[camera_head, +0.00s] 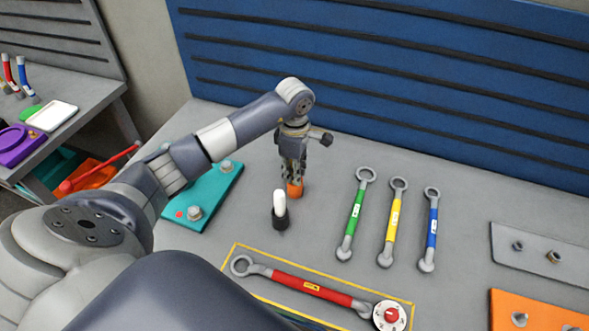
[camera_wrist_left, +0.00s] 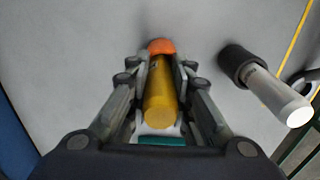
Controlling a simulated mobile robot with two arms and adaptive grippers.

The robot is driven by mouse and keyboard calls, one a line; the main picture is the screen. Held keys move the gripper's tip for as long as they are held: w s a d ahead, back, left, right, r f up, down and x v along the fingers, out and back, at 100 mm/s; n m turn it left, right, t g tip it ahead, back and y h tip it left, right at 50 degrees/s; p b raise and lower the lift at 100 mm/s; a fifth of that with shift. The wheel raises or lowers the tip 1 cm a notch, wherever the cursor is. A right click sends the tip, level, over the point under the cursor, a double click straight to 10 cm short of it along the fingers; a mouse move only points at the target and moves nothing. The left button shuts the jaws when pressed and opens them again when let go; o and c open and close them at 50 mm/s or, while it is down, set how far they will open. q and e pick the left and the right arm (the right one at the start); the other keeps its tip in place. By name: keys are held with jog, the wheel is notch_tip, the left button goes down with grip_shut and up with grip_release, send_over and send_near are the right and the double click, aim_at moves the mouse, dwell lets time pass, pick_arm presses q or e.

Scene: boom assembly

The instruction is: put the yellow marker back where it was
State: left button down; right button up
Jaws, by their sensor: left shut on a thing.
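My left gripper (camera_head: 293,172) points down over the grey table, right of the teal plate. It is shut on the yellow marker (camera_wrist_left: 160,105), which shows between the fingers in the left wrist view. The marker's orange end (camera_wrist_left: 161,46) points toward the table; in the head view this orange part (camera_head: 295,189) shows just below the fingertips, at or very near the tabletop. I cannot tell whether it touches. The fingers hide most of the marker's body in the head view. My right gripper is not in view.
A white marker-like cylinder with a black lower end (camera_head: 280,208) stands close by. Green (camera_head: 352,222), yellow (camera_head: 392,224) and blue (camera_head: 430,228) wrenches lie to the right. A red-handled wrench (camera_head: 312,288) lies in front inside a yellow outline. The teal plate (camera_head: 215,200) is left.

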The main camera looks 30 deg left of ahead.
pick_arm(q)
jog(key=shift+f, duration=0.15)
jog(key=c, duration=1.9)
grip_release()
jog(key=o, duration=0.5)
jog(key=shift+c, duration=0.2)
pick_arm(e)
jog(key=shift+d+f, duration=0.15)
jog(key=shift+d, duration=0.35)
pick_arm(q)
jog(key=shift+r, duration=0.6)
notch_tip(320, 180, up, 10)
jog(key=b, duration=0.3)
jog(key=shift+f, duration=0.15)
jog(key=shift+r, duration=0.75)
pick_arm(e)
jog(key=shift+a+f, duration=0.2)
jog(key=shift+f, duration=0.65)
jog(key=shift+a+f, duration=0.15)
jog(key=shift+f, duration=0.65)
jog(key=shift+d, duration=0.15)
